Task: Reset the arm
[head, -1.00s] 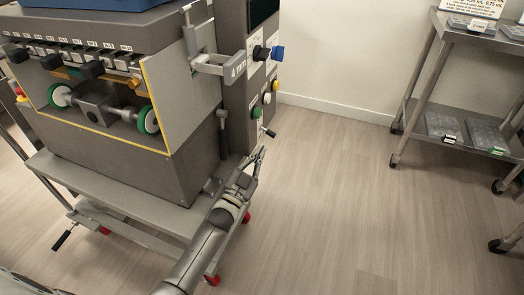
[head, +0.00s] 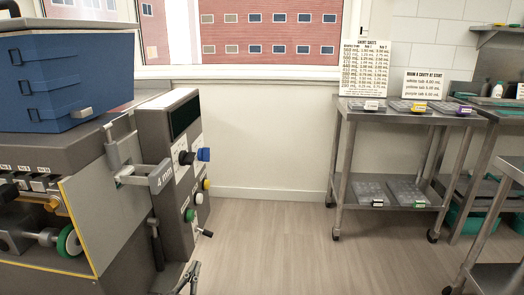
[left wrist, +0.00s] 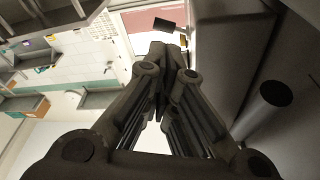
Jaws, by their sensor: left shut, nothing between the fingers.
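My left gripper (head: 184,279) shows at the bottom edge of the head view, just below and in front of the depositor's control column. In the left wrist view its fingers (left wrist: 164,55) point up the picture and meet at the tips, with nothing between them. The gummy depositor (head: 120,190) stands at the left, with a blue hopper (head: 70,85) on top. The control panel (head: 185,150) carries a blue knob, a black knob and green, yellow and white buttons. My right gripper is not in view.
Further steel tables stand at the right edge. The floor (head: 275,250) between depositor and cart is clear. A dark cylindrical part (left wrist: 275,94) is close right of the fingers.

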